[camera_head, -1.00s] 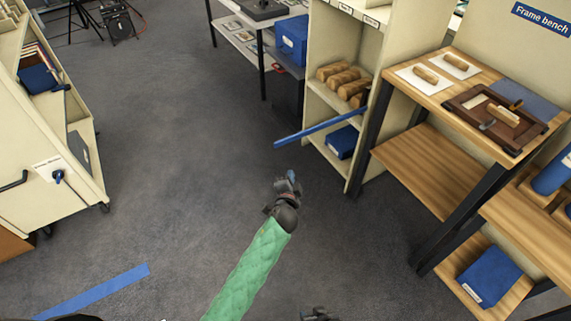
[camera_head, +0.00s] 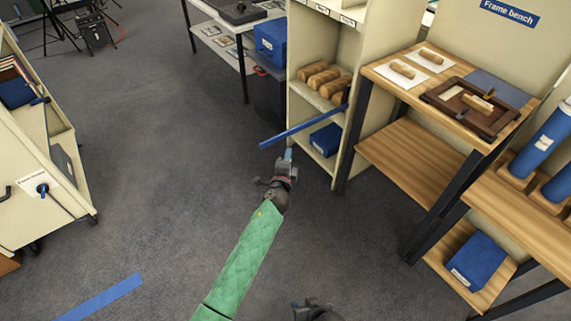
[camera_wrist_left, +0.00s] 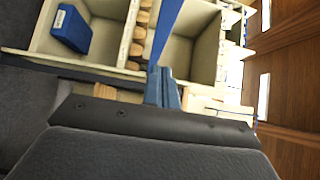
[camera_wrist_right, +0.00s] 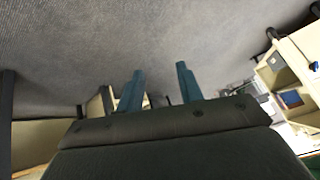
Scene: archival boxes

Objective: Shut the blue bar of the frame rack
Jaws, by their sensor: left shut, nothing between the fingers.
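The blue bar (camera_head: 305,127) sticks out at an angle from the cream frame rack (camera_head: 336,40), across its front opening. In the left wrist view the bar (camera_wrist_left: 167,32) runs up from close to my fingertips. My left gripper (camera_head: 288,154), on the green-sleeved arm, is shut and empty, just below the bar. Whether its tips touch the bar I cannot tell. My right gripper (camera_head: 312,303) is low at the bottom edge of the head view. The right wrist view shows its two fingers (camera_wrist_right: 158,84) apart with nothing between them, facing the floor.
The rack holds several wooden blocks (camera_head: 325,80) and a blue box (camera_head: 325,139). The wooden frame bench (camera_head: 395,150) stands close on the right. A cream cart (camera_head: 65,205) is at the left. Grey floor (camera_head: 170,150) lies clear between them.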

